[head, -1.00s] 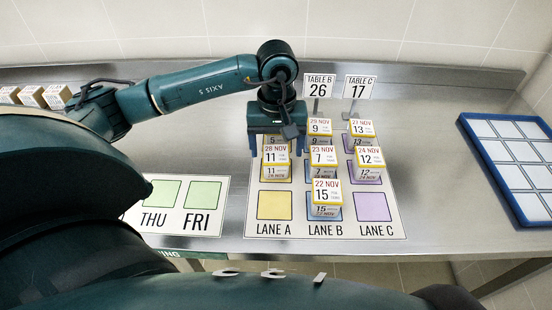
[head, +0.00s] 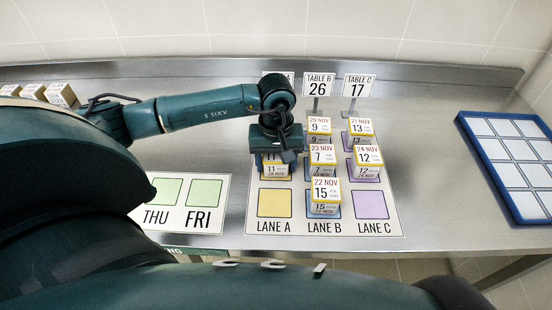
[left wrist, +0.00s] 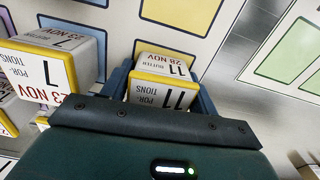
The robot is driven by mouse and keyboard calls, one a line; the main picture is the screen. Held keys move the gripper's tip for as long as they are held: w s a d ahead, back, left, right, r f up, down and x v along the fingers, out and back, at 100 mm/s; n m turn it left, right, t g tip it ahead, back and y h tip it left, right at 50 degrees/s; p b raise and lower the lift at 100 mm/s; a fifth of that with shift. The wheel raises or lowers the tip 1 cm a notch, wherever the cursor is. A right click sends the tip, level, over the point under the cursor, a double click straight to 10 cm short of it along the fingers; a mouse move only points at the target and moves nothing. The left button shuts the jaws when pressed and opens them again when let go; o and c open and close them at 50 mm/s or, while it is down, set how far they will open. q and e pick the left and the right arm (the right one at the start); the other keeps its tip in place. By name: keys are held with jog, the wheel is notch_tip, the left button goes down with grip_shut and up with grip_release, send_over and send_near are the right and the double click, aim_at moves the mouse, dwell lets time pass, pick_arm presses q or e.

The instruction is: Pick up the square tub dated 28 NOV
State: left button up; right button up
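The square tub dated 28 NOV (head: 272,170), white with a yellow rim and marked 11, stands in lane A of the mat. Its top is partly hidden by my left gripper (head: 275,158) in the head view. In the left wrist view the tub (left wrist: 161,85) sits between the two blue fingers of my left gripper (left wrist: 163,95), one on each side, with narrow gaps seeming to remain. The gripper looks open around the tub, which still rests on the mat. My right gripper is not in view.
The 23 NOV tub (head: 322,156) stands close to the right in lane B, with the 22 NOV tub (head: 326,190) nearer. Lane C holds the 24 NOV tub (head: 368,157). The front yellow square (head: 274,203) is bare. A blue-framed tray (head: 487,165) lies at right.

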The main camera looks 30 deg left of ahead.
pick_arm(q)
jog(key=c, duration=0.7)
jog(key=shift+o, duration=0.2)
